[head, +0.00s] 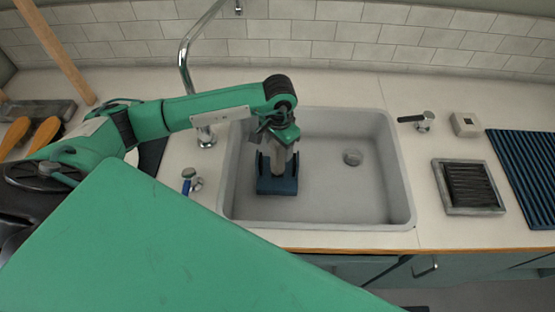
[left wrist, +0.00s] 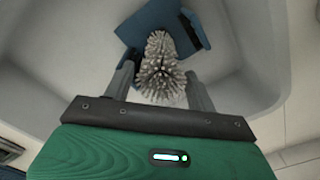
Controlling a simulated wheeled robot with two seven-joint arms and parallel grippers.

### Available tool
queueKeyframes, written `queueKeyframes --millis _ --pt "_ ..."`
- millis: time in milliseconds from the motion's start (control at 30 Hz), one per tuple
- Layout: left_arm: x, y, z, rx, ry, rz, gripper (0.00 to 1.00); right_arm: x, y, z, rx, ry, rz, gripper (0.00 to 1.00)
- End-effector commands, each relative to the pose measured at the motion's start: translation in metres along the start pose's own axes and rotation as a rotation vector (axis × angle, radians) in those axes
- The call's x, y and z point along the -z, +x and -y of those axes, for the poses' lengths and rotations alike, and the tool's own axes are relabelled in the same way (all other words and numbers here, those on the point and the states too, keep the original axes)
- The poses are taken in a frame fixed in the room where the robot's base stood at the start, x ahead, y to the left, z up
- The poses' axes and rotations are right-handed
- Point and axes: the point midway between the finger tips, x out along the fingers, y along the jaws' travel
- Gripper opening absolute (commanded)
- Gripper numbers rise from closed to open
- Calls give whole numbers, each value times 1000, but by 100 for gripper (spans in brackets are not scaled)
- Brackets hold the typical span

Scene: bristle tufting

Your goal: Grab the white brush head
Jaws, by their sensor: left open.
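The white brush head (left wrist: 160,62), with many pale bristle tufts, stands in the sink in a blue holder (left wrist: 188,36). In the head view the blue holder (head: 278,186) is on the left part of the sink floor, and the pale brush head (head: 278,155) rises from it, partly hidden by my gripper. My left gripper (head: 279,161) is over it from above, open. In the left wrist view one finger of the left gripper (left wrist: 159,76) is on each side of the brush head, with the bristles between them. Contact is not clear. My right gripper is not in view.
The grey sink (head: 403,185) has walls around the brush, and its right half is free apart from the drain (head: 352,157). A tall curved faucet (head: 185,60) stands behind my left arm. A square tray (head: 468,187) and a blue ribbed mat (head: 530,170) lie to the right.

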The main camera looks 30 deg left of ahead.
Motion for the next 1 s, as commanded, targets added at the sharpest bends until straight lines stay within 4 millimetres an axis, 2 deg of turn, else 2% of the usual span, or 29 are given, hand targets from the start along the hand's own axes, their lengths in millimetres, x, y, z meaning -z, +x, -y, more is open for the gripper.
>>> queueKeyframes --millis 300,433,600,667,867,1000 --pt "-2 39 -1 -3 -1 2 57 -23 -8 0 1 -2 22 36" --pt "-2 45 0 -1 -1 1 57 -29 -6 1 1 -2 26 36" --pt "-2 46 0 0 0 0 57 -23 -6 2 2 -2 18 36" --pt "-2 46 0 0 0 0 47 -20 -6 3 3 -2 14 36" --pt "-2 45 0 0 0 0 8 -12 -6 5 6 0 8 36" --pt "-2 45 0 0 0 0 8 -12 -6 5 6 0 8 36"
